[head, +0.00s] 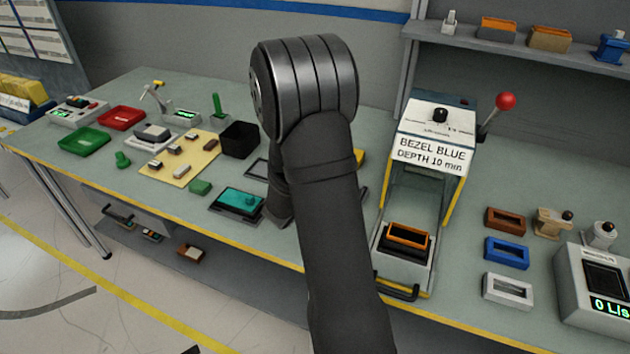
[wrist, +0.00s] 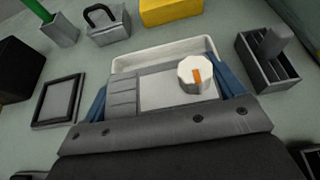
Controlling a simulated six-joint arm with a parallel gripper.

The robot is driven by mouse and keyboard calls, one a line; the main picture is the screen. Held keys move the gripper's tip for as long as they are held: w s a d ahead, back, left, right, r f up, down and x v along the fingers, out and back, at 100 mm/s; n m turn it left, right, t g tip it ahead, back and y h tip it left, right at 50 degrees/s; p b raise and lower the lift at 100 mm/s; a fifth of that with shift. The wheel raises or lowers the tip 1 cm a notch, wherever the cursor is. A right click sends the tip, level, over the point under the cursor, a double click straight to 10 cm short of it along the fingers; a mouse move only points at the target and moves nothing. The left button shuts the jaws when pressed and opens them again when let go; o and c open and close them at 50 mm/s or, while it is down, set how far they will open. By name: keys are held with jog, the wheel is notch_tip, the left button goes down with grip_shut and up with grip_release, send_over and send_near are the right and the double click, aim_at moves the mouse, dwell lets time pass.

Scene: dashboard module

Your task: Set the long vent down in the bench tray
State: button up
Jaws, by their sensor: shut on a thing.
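In the wrist view my gripper (wrist: 162,90) has blue fingers on either side of a grey panel (wrist: 122,93). The panel has slats on its left part and a flat, paler middle. I take it for the long vent, but its near edge is hidden by my gripper's dark body. A white knob with an orange mark (wrist: 195,76) shows on its right part. A white tray (wrist: 140,63) shows its rim just beyond the panel. I cannot tell whether the panel touches the tray. In the head view my arm hides the fingertips, the panel and the tray.
A dark frame (wrist: 58,101) lies left of the tray, and a slotted grey holder (wrist: 265,66) stands to its right. A grey handled block (wrist: 107,25) and a yellow block (wrist: 170,10) stand behind. A teal panel (head: 238,199) and a lever press (head: 433,135) flank my arm.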

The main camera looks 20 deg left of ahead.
jog(key=o, duration=0.9)
jog(key=shift+s, duration=0.15)
jog(key=v, duration=1.7)
jog(key=shift+s, duration=0.1)
jog(key=x, duration=1.7)
jog(key=shift+d, duration=0.1)
jog(key=shift+f, duration=0.1)
